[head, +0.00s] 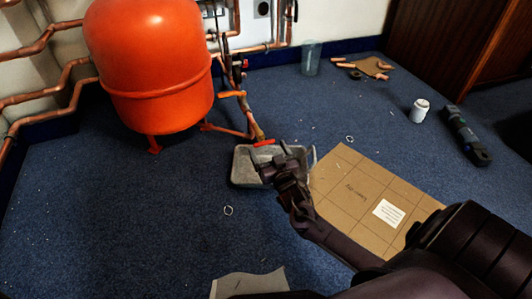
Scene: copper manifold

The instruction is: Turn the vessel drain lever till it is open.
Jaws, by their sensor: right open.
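The orange-red vessel (150,65) stands on short legs at the upper left. A copper drain pipe (248,117) comes down to the right of it. At its lower end a small red lever (264,143) lies roughly across the pipe. My right gripper (268,150) is open and empty, with its fingers pointing at the lever from just below it in the picture. I cannot tell whether a finger touches the lever. The gripper hides part of the grey tray (238,171) under the pipe end. My left gripper is not in view.
A cardboard sheet (350,195) with a white label lies right of the tray. Copper pipes (40,95) run at the left.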

